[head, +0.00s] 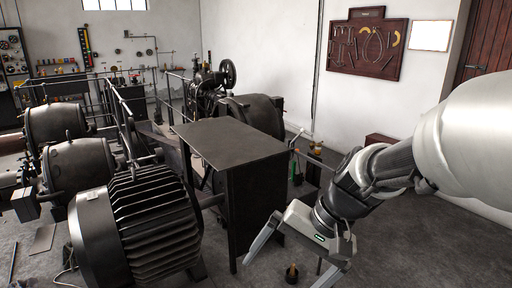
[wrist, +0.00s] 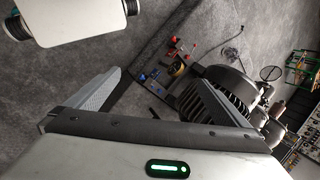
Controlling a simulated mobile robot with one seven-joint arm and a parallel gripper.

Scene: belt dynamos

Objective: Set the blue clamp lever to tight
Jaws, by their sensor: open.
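A small blue part (wrist: 148,76), which may be the blue clamp lever, lies between my fingers in the wrist view, well beyond the fingertips. It sits on a dark flat surface (wrist: 157,92). It is too small to tell its shape or which way it is set. I cannot make out any blue lever in the head view. My gripper (head: 283,272) is open and empty, in the air over the floor at the lower middle right of the head view. In the wrist view its two fingers (wrist: 155,70) are spread wide, apart from everything.
A dark flat-topped stand (head: 228,145) rises just left of my gripper. A large ribbed motor (head: 150,225) is further left. Red parts (wrist: 173,40) show near the blue one. Floor at right is clear.

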